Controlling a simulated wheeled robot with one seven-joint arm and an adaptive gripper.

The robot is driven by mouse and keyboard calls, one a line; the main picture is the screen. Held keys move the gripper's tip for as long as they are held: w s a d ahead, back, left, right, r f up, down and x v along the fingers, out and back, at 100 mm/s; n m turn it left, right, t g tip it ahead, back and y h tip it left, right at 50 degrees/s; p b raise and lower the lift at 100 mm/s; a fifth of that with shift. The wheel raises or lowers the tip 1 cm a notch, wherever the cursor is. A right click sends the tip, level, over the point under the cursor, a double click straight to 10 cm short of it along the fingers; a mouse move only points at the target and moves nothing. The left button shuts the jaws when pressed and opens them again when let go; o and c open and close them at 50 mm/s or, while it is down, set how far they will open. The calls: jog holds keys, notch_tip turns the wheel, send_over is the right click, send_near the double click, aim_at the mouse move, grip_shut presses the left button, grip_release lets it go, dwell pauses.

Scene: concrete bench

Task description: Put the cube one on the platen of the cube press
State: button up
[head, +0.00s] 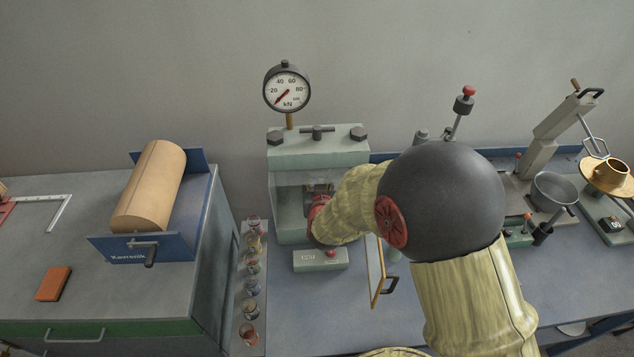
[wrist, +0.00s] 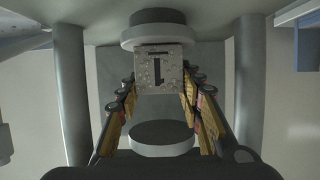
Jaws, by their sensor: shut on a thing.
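Cube one (wrist: 160,68) is a small grey, pitted cube with a dark figure on the face toward the wrist camera. My gripper (wrist: 160,82) is shut on it, one finger at each side. In the wrist view the cube is inside the press, overlapping the edge of one round platen (wrist: 128,36); I cannot tell whether it touches. The other round platen (wrist: 160,133) is apart from the cube. In the head view the cube press (head: 318,150) is a pale green frame with a dial on top. My arm reaches into its opening and hides much of it.
Press columns (wrist: 73,95) stand at both sides of my fingers. A gauge (head: 287,88) tops the press, and a control box (head: 320,260) is in front. Several small jars (head: 251,264) line the left. A guard frame (head: 376,270) stands right of the press.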

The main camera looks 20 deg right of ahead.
jog(key=shift+f, duration=0.15)
jog(key=o, duration=1.3)
jog(key=shift+o, duration=0.5)
jog(key=shift+s+r, duration=0.1)
jog(key=shift+r, duration=0.2)
jog(key=p+v, duration=0.3)
jog(key=v, duration=0.8)
jog(key=shift+s, duration=0.4)
jog(key=shift+a, duration=0.1)
